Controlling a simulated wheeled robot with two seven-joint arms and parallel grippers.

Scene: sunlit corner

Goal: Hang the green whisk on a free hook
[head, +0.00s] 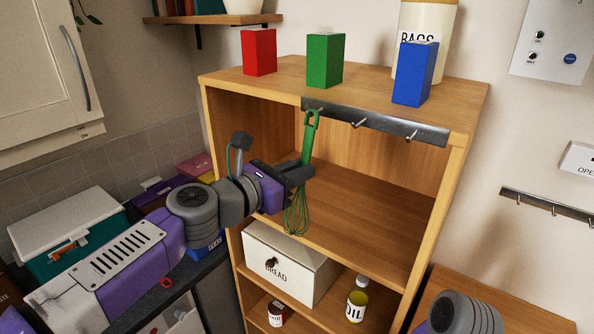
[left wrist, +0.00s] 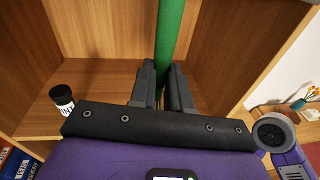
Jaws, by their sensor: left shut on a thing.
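The green whisk (head: 307,145) hangs upright, handle up and wires down, in front of the wooden shelf unit. My left gripper (head: 303,173) is shut on the lower part of its handle. In the left wrist view the green whisk (left wrist: 170,40) rises from between the fingers (left wrist: 163,90). A dark metal hook rail (head: 385,126) runs along the unit's top front edge, with small hooks showing bare at its middle and right. The handle's looped top overlaps the rail's left end; I cannot tell whether it is around a hook there. My right gripper is out of view.
Red (head: 259,52), green (head: 325,60) and blue (head: 414,73) boxes and a canister (head: 428,25) stand on top of the unit. A bread box (head: 288,264) and an oil bottle (head: 357,300) are below. Another hook rail (head: 548,205) is on the right wall.

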